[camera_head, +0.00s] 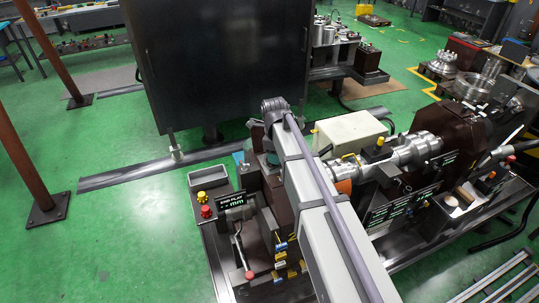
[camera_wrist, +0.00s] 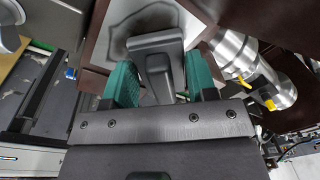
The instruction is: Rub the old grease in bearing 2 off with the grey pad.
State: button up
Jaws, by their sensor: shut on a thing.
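In the wrist view my gripper (camera_wrist: 160,82) has green fingers shut on a dark grey block with a raised grip, which I take for the grey pad (camera_wrist: 158,42). The pad is over a light grey face (camera_wrist: 196,22) set in a dark brown housing (camera_wrist: 98,48). A dark, uneven smear (camera_wrist: 120,30) shows on that face around the pad's far end. The pad hides part of it, and I cannot tell whether it touches the face. No readable label marks bearing 2. In the head view my arm hides most of the gripper and the work spot.
A silver cylinder with yellow fittings (camera_wrist: 242,65) is close on the right in the wrist view. In the head view, a silver shaft (camera_head: 410,152) lies right of my arm. A white box (camera_head: 350,132) stands behind, and a grey tray (camera_head: 208,176) is at left.

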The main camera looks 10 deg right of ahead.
jog(key=shift+w+d, duration=0.1)
jog(key=shift+d, duration=0.25)
jog(key=r+p, duration=0.6)
jog(key=shift+d, duration=0.2)
notch_tip(320, 180, up, 3)
jog(key=p, duration=0.3)
jog(key=shift+r, duration=0.15)
dwell(0.4)
